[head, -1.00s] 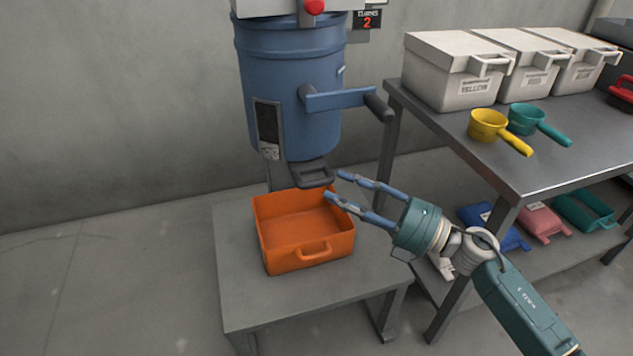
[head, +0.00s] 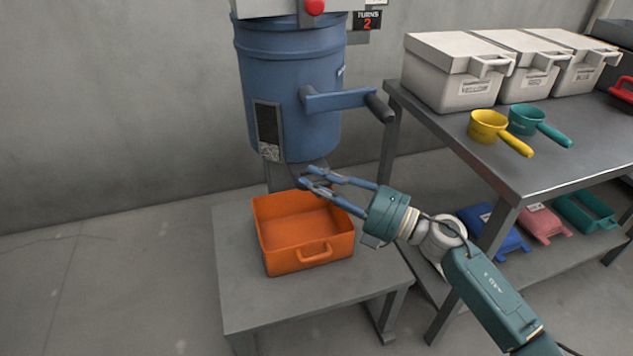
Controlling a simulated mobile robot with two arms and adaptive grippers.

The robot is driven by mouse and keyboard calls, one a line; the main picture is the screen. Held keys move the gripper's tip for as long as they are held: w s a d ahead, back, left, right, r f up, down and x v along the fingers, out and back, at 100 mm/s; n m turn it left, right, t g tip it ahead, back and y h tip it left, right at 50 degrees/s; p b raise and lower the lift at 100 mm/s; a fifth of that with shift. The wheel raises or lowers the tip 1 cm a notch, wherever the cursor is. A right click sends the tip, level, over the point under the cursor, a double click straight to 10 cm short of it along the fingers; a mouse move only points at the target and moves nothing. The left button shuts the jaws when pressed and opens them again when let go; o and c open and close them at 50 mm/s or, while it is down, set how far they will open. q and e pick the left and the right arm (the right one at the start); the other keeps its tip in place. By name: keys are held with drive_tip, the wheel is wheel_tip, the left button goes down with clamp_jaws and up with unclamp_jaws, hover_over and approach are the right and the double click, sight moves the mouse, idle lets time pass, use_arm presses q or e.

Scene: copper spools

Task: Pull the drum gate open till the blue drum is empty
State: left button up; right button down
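The blue drum (head: 290,95) hangs by the grey wall, with a side crank (head: 345,99) and a dark sight window (head: 268,130) that has a speckled lower part. My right gripper (head: 302,176) is at the gate under the drum, its blue fingers overlapping the gate handle's place. The fingertips look a little apart, and the handle is mostly hidden behind them, so I cannot tell if they grip it. The orange bin (head: 312,252) stands below the drum, and its visible inside looks empty. My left gripper is out of view.
The bin rests on a low grey table (head: 245,300). At right, a metal bench (head: 540,175) holds lidded white boxes (head: 450,75), a yellow scoop (head: 487,125) and a teal scoop (head: 527,118). A counter reading 2 (head: 367,21) is behind the drum.

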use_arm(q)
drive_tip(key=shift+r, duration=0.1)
use_arm(e)
drive_tip(key=shift+d, duration=0.1)
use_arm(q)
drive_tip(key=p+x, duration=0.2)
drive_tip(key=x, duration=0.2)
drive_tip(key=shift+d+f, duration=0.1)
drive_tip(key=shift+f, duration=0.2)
use_arm(e)
drive_tip(key=s, duration=0.1)
drive_tip(key=s+d, duration=0.1)
drive_tip(key=s, duration=0.2)
drive_tip(key=shift+s+d+f, duration=0.1)
drive_tip(key=shift+s+d, duration=0.15)
drive_tip(key=shift+s, duration=0.05)
drive_tip(key=c, duration=1.5)
unclamp_jaws()
drive_tip(key=v, duration=1.2)
